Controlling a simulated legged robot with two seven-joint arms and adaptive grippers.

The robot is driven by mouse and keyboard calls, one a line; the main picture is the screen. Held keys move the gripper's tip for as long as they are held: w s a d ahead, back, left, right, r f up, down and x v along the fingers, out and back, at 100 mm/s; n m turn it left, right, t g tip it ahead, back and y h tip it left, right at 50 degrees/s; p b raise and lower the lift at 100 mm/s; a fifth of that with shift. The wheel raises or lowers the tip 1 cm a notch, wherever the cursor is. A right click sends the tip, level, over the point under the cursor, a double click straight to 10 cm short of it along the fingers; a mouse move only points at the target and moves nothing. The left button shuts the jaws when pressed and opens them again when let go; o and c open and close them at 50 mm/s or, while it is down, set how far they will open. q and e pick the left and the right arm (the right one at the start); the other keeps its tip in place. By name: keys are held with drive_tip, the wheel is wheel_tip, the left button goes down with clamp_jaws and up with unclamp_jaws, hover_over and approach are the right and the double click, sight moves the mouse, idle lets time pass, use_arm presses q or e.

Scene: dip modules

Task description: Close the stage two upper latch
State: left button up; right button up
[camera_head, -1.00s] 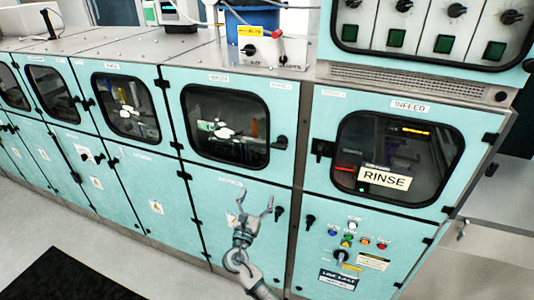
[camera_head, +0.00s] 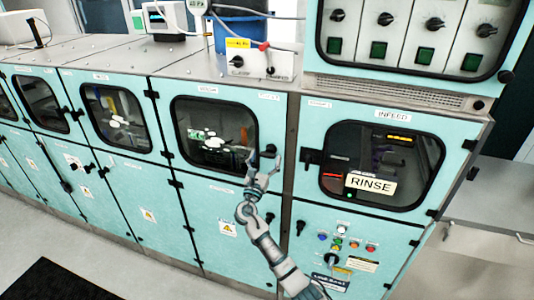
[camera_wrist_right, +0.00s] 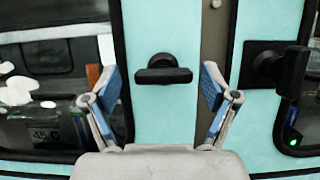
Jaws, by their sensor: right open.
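In the right wrist view the latch (camera_wrist_right: 163,72) is a round hub with a handle bar lying level. My right gripper (camera_head: 264,165) is open, its fingers pointing up at the latch. In the wrist view its blue-padded fingertips (camera_wrist_right: 160,88) stand either side of the latch, with gaps on both sides. Whether they reach its depth is unclear. My left gripper is not in view.
A lower door latch (camera_head: 269,218) is below. A control box (camera_head: 250,64) stands on the top. Open floor lies at the left front.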

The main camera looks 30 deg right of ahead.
drive_tip(key=shift+w+d+r, duration=0.3)
drive_tip(key=shift+w+d, duration=0.1)
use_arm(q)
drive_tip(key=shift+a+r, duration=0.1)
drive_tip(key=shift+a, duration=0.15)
use_arm(e)
drive_tip(key=shift+d, duration=0.2)
drive_tip(key=shift+d, duration=0.1)
